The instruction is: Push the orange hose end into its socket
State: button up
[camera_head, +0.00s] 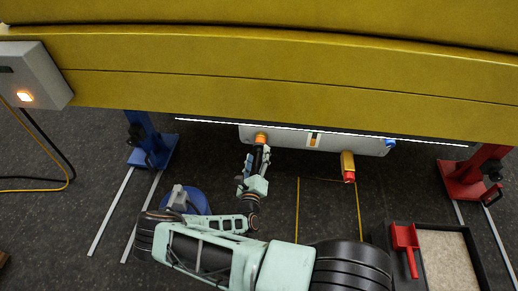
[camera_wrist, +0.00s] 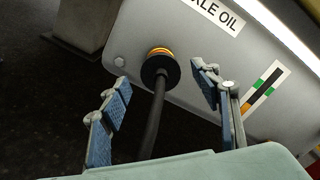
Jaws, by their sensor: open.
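The orange hose end (camera_head: 261,138) is at the left part of the grey panel under the yellow boom. In the wrist view its orange ring (camera_wrist: 159,51) sits at the panel face, with a black collar (camera_wrist: 160,70) in front and a black hose (camera_wrist: 152,125) running down towards me. The socket is hidden behind the ring, and I cannot tell how deep the end sits. My gripper (camera_head: 259,161) is just below it. In the wrist view my gripper (camera_wrist: 160,78) is open, with one blue-padded finger on each side of the hose, apart from it.
The grey panel (camera_head: 285,139) also carries a blue fitting (camera_head: 390,143) at its right end. A yellow and red cylinder (camera_head: 348,167) hangs to the right. Blue (camera_head: 152,150) and red (camera_head: 470,178) stands flank the area. A tray (camera_head: 477,230) with a red scoop (camera_head: 406,243) lies lower right.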

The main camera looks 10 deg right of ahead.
jog(key=shift+v, duration=1.2)
